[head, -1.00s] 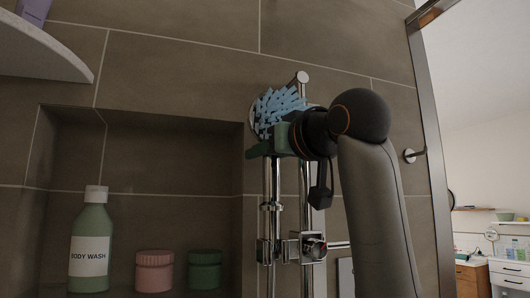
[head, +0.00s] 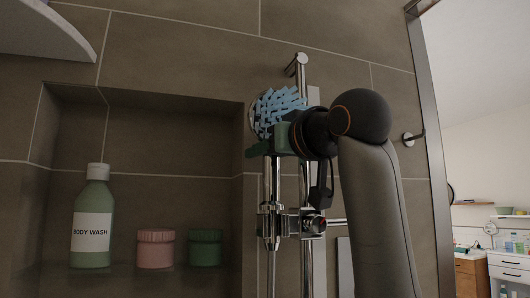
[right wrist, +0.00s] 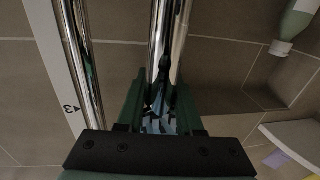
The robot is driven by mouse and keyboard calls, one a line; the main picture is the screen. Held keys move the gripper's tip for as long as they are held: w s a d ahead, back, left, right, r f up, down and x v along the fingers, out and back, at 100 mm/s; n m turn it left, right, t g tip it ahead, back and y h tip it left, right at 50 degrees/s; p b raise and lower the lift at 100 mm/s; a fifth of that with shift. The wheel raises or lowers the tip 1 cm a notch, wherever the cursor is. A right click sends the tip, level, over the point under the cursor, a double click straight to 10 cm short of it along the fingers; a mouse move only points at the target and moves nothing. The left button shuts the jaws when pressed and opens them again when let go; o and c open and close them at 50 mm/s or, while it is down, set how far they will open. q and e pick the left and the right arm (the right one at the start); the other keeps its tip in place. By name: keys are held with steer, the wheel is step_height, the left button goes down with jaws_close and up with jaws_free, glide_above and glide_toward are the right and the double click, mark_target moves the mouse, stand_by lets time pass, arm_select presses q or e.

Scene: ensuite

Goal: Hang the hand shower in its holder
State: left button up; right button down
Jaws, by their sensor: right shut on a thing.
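The hand shower (head: 278,106) has a head covered in light-blue textured pieces and a chrome handle (head: 273,178) pointing down. My right gripper (head: 272,145), with green fingers, is shut on it just below the head. The right wrist view shows a chrome tube (right wrist: 168,40) running between the fingers (right wrist: 158,105). The holder (head: 305,222) is a chrome bracket on the vertical rail (head: 303,75). The handle's lower part is at the bracket's left end in the picture; I cannot tell whether it sits inside. My left gripper is not in view.
A wall niche at left holds a body wash bottle (head: 92,225), a pink jar (head: 156,248) and a green jar (head: 206,248). A shelf (head: 50,35) juts out at upper left. A metal-framed edge (head: 425,150) stands right of my arm.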

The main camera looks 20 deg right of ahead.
steer(key=c, duration=0.9)
jaws_free()
steer(key=shift+r, duration=0.1)
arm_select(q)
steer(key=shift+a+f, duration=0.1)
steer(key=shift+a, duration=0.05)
arm_select(e)
steer(key=o, duration=0.4)
steer(key=shift+s+d, duration=0.1)
steer(key=shift+s, duration=0.3)
arm_select(q)
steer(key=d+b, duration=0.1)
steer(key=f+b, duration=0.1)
steer(key=b, duration=0.1)
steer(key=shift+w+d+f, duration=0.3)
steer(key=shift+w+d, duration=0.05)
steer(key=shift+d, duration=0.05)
arm_select(e)
steer(key=s, duration=0.3)
steer(key=s+d, duration=0.1)
steer(key=s, duration=0.3)
steer(key=s+d, duration=0.1)
steer(key=s, duration=0.3)
steer(key=shift+s+d, duration=0.15)
steer(key=shift+s, duration=0.1)
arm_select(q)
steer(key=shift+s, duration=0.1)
arm_select(e)
steer(key=shift+f, duration=0.2)
